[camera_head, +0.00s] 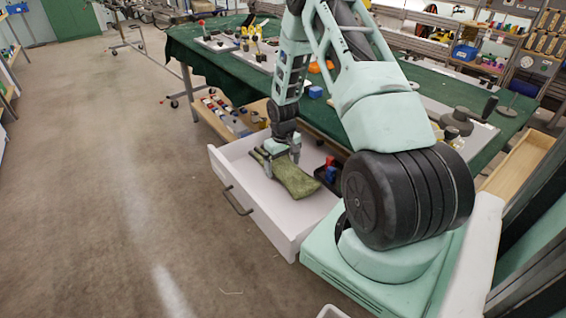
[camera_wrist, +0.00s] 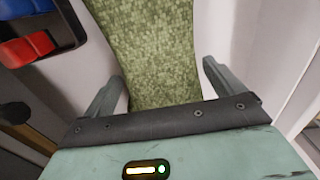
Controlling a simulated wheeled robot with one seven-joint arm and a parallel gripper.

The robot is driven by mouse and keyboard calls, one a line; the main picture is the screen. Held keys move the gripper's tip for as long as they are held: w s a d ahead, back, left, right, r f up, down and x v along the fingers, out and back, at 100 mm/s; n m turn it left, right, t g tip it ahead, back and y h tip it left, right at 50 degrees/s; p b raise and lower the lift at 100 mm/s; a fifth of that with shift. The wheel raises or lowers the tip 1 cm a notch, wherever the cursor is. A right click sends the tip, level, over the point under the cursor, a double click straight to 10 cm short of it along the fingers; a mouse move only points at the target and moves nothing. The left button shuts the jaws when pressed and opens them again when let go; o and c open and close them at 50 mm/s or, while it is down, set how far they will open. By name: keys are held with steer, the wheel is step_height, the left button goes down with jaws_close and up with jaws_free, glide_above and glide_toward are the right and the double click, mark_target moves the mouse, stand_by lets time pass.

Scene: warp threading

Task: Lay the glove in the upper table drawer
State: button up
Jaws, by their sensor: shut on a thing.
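The olive-green glove (camera_head: 293,181) is in the open white drawer (camera_head: 222,166) under the table, lying along its inside. In the wrist view the glove (camera_wrist: 155,55) runs up from between the two grey fingers. My gripper (camera_head: 283,150) is inside the drawer opening, pointing down, and is shut on the glove. It also shows in the wrist view (camera_wrist: 165,85). The glove's far end slopes toward the drawer floor; whether it touches the floor is hard to tell. The part under my gripper is hidden.
A dark tray (camera_head: 327,176) with red and blue items sits in the drawer's right part, beside the glove. A shelf of small items (camera_head: 222,115) lies behind the drawer. The green-covered table (camera_head: 215,62) stands above. The floor to the left is clear.

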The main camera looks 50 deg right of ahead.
steer(key=o, duration=0.6)
steer(key=shift+o, duration=0.2)
step_height(320, 180, up, 17)
steer(key=p, duration=0.1)
steer(key=shift+r, duration=0.2)
